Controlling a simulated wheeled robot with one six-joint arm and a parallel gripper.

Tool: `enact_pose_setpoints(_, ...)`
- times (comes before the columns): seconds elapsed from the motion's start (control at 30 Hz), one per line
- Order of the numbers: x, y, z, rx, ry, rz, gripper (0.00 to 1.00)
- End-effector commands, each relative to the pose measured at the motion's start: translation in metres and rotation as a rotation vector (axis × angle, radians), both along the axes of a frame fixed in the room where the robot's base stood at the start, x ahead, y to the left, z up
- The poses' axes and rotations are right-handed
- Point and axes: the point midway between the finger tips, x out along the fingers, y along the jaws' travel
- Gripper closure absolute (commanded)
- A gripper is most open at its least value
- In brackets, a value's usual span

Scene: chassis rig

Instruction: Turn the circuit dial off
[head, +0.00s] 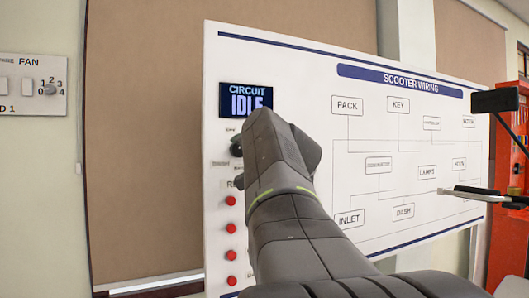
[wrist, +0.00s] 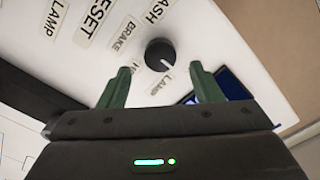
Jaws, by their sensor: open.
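The circuit dial (wrist: 160,54) is a round black knob on the white board, with a white pointer mark. In the head view the dial (head: 236,149) is partly covered by my arm. My gripper (wrist: 160,78) is open and empty, its two green fingers apart. The dial shows just beyond the gap between the fingertips; I see no contact. The display (head: 246,100) above the dial reads CIRCUIT IDLE.
The white SCOOTER WIRING board (head: 350,90) fills the middle. Several red buttons (head: 231,201) run down its left edge below the dial. A FAN panel (head: 32,84) with its own knob is on the left wall. A red cabinet (head: 508,240) stands at the right.

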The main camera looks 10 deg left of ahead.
Motion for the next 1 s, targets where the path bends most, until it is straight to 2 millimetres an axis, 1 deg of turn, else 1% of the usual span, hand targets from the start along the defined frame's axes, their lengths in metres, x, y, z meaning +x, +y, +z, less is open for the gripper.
enact_pose_setpoints(0.03,-0.010,-0.008,0.000,0.001,-0.003,-0.004,0.41)
enact_pose_setpoints(0.2,-0.043,-0.030,-0.001,0.001,-0.004,-0.005,0.41)
enact_pose_setpoints(0.3,-0.061,-0.043,0.000,0.001,-0.003,-0.006,0.41)
enact_pose_setpoints(0.4,-0.073,-0.051,-0.001,0.000,0.000,-0.004,0.41)
enact_pose_setpoints(0.63,-0.087,-0.059,0.000,-0.001,-0.001,-0.001,0.41)
enact_pose_setpoints(1.0,-0.088,-0.060,0.000,0.000,0.000,0.000,0.41)
